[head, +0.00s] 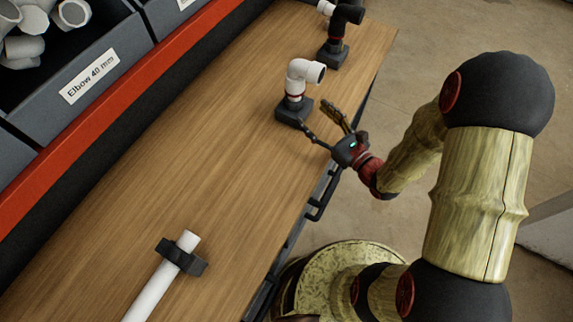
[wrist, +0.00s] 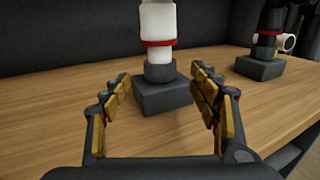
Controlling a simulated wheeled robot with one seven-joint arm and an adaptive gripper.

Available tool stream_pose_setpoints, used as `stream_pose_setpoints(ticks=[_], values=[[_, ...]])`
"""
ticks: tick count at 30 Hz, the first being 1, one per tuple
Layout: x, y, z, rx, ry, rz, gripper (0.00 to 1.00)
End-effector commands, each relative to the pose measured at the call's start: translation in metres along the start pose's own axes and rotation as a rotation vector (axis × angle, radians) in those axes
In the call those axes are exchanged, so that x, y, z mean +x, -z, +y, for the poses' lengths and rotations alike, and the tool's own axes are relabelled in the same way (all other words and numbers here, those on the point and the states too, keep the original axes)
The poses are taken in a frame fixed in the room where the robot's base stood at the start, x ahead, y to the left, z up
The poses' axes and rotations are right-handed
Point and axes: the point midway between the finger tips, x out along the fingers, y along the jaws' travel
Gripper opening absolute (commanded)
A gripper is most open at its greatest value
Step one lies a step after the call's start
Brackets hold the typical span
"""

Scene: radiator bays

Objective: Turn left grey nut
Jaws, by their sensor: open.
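A white elbow pipe (head: 302,78) with a red ring stands upright on a dark square base (head: 288,112) near the bench's right edge. In the wrist view, a dark grey round collar (wrist: 159,72), which looks like the left grey nut, sits between the white pipe (wrist: 158,22) and the base (wrist: 162,98). My gripper (head: 322,116) is open, with its fingers pointing at this fitting from the right. In the wrist view, my gripper (wrist: 160,88) has its two fingers apart, left and right of the collar and base in the picture, with nothing held.
A second fitting with a black pipe (head: 347,18) stands on its own base (head: 332,54) farther back, to the right in the wrist view. A white pipe (head: 160,288) lies in a dark clip (head: 182,257) at the front. Grey bins (head: 93,60) line the left. The mid-bench is clear.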

Motion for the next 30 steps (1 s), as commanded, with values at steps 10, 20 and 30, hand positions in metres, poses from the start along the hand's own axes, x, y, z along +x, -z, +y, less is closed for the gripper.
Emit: stream_pose_setpoints(ticks=[10, 20, 30], values=[[0.009, -0.034, 0.048, -0.117, -0.205, 0.002, 0.61], [0.004, -0.060, 0.101, -0.275, -0.429, 0.022, 0.61], [-0.020, -0.078, 0.154, -0.502, -0.680, 0.062, 0.61]])
